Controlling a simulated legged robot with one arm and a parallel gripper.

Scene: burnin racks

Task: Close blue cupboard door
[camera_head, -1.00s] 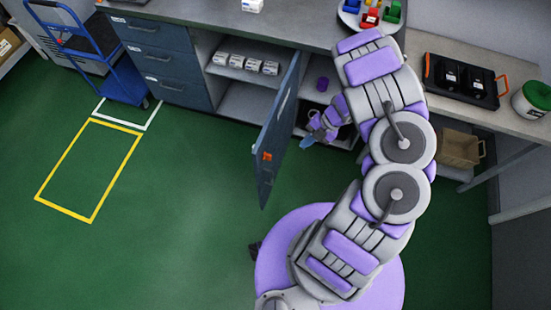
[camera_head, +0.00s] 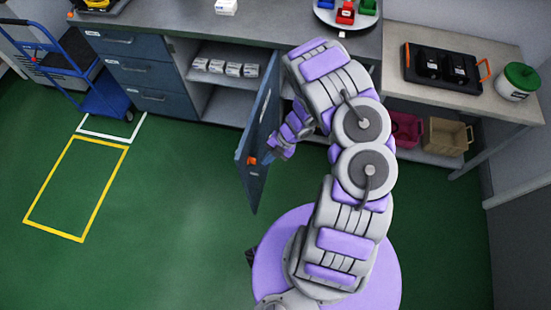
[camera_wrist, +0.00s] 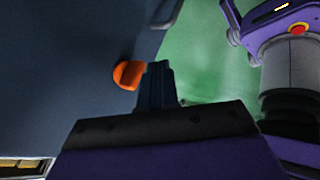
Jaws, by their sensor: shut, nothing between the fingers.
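The blue cupboard door (camera_head: 258,150) stands open, swung out from the cupboard front over the green floor. An orange piece (camera_head: 252,161) sits on it low near its free edge; it also shows in the wrist view (camera_wrist: 127,74). My gripper (camera_head: 270,157) is at the door's right side, close to the orange piece. In the wrist view my shut fingers (camera_wrist: 156,82) are just right of the orange piece, with the dark door face behind and to the left. I cannot tell whether they touch the door. The cupboard (camera_head: 215,103) is open, with small white boxes (camera_head: 225,68) on its shelf.
Blue drawers (camera_head: 150,72) are left of the cupboard. A blue trolley (camera_head: 105,95) stands further left, by a yellow floor outline (camera_head: 76,188). The floor left of the door is clear. A bench (camera_head: 485,105) with a black tray (camera_head: 442,66) is at right.

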